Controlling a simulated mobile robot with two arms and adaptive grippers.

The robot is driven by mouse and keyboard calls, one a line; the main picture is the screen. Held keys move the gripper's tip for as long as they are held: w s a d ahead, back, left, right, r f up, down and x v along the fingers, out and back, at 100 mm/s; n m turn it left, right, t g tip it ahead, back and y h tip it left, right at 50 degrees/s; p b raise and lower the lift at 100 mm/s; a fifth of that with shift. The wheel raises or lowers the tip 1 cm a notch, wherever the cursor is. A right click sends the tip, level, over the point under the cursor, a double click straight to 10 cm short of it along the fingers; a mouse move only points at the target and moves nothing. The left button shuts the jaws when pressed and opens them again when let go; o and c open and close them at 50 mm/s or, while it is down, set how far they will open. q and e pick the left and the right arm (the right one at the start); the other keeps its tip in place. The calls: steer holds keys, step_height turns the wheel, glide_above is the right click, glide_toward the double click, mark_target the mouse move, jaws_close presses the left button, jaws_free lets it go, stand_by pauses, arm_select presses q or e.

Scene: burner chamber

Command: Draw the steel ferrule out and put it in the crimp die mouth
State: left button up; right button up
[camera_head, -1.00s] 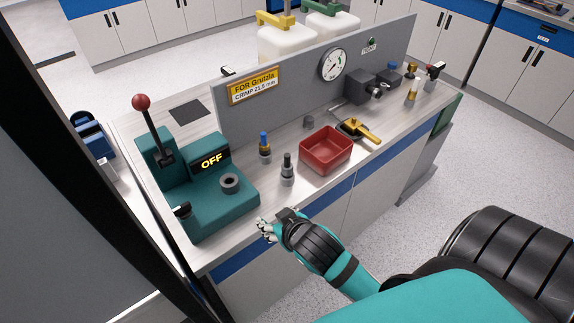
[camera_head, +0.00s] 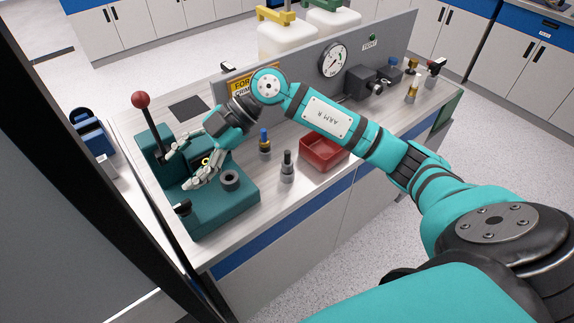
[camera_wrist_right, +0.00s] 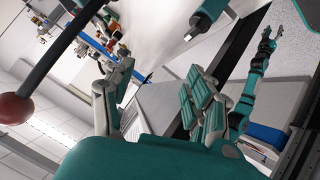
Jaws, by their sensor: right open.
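The teal crimp press (camera_head: 225,205) stands at the bench's left end, with a dark grey ring-shaped die mouth (camera_head: 230,181) on its top. No part is visible in the mouth. A grey upright piece with a dark top (camera_head: 287,167) stands on the bench right of the press; I cannot tell whether it is the steel ferrule. A similar blue-topped piece (camera_head: 264,143) stands behind it. My right gripper (camera_head: 180,168) is open and empty over the press, beside its lever. Its spread fingers show in the wrist view (camera_wrist_right: 158,95). My left gripper (camera_wrist_right: 267,38) is small there, its opening unclear.
The press lever has a red ball (camera_head: 141,100), close by in the wrist view (camera_wrist_right: 15,108). A red tray (camera_head: 318,155) lies under my right forearm. The front strip of bench is clear.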

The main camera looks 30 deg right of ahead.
steer(key=w+d+f+m+h, duration=0.1)
steer(key=d+m+h, duration=0.15)
steer(key=d, duration=0.45)
steer(key=w+d+f+m+h, duration=0.1)
steer(key=d+h, duration=0.3)
steer(key=d, duration=0.2)
step_height(320, 180, up, 3)
steer(key=m+g+h, duration=0.1)
steer(key=m+h, duration=0.3)
steer(key=h, duration=0.1)
glide_above(288, 162)
steer(key=f, duration=0.7)
steer(key=shift+w+d+f, duration=0.15)
steer(key=shift+d+f, duration=0.2)
steer(key=shift+f, duration=0.05)
step_height(288, 162, down, 4)
steer(key=shift+r+p, duration=0.25)
steer(key=shift+p, duration=0.2)
steer(key=f+p, duration=0.1)
steer(key=f, duration=0.1)
steer(key=f+p, duration=0.1)
steer(key=f, duration=0.2)
steer(key=shift+w+a+f+p, duration=0.2)
steer(key=shift+p, duration=0.1)
steer(key=shift+f, duration=0.3)
steer(key=shift+c, duration=0.4)
jaws_close()
